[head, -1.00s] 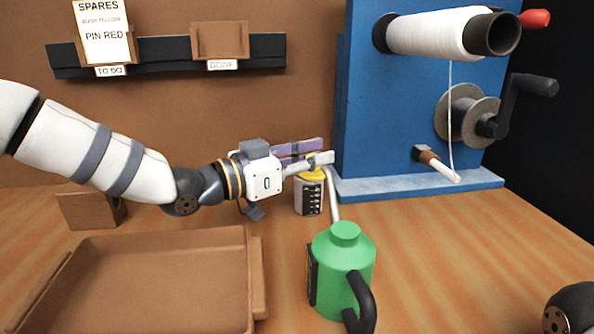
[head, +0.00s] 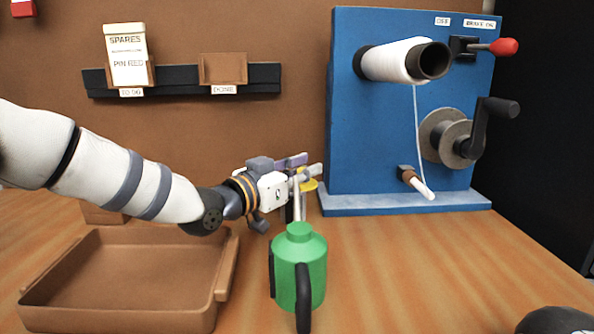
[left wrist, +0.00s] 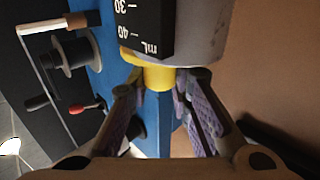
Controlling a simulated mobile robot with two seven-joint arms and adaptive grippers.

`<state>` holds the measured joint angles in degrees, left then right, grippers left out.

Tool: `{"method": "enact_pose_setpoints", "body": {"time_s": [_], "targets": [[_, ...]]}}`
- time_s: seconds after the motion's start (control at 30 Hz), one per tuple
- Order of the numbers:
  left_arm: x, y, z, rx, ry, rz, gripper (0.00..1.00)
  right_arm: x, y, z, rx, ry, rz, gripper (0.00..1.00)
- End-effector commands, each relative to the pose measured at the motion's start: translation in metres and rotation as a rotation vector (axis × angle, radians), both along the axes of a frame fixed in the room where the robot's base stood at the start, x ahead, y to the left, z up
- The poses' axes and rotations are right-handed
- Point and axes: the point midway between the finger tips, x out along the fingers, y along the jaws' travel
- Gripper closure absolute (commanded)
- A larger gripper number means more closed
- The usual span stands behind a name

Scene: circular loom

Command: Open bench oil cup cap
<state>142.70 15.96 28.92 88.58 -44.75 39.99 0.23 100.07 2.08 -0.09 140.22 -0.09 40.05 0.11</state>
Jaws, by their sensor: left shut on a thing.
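The oil cup has a yellow cap (head: 309,185) and is largely hidden in the head view behind the green can's spout and my gripper. In the left wrist view its pale body (left wrist: 204,32) carries a dark scale strip marked mL, and the yellow cap (left wrist: 158,78) shows below it. My left gripper (head: 305,164) is at the cap, with purple-padded fingers (left wrist: 160,98) on either side of it, shut on it. I cannot tell whether the cap is still seated on the cup.
A green oil can (head: 300,268) stands close in front of the cup. A brown tray (head: 120,319) lies at left. The blue loom stand (head: 345,130) with its white spool (head: 393,63) and crank (head: 492,115) rises behind right.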

Motion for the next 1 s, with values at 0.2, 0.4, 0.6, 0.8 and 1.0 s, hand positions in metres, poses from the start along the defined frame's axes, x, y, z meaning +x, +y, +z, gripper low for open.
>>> {"method": "enact_pose_setpoints", "body": {"time_s": [0.2,0.4,0.6,0.8,1.0], "targets": [[0.0009,-0.0055,-0.0001,-0.001,0.0,-0.002,1.0,-0.0004,0.0001,-0.0003,0.0,0.001,0.0,0.6],[0.0011,-0.0058,-0.0001,-0.002,0.0,-0.002,1.0,-0.0004,0.0001,-0.0003,0.0,0.001,0.0,0.6],[0.001,-0.0056,-0.0002,-0.002,0.0,-0.002,1.0,-0.0004,0.0001,-0.0003,0.0,0.001,0.0,0.6],[0.0012,-0.005,-0.0002,-0.001,0.0,-0.001,0.59,-0.0004,0.0,-0.0003,0.0,0.001,0.0,0.6],[0.0014,-0.0047,0.0015,-0.001,-0.001,0.0,0.59,-0.0003,0.0,-0.0002,0.0,0.001,0.0,0.6]]}}
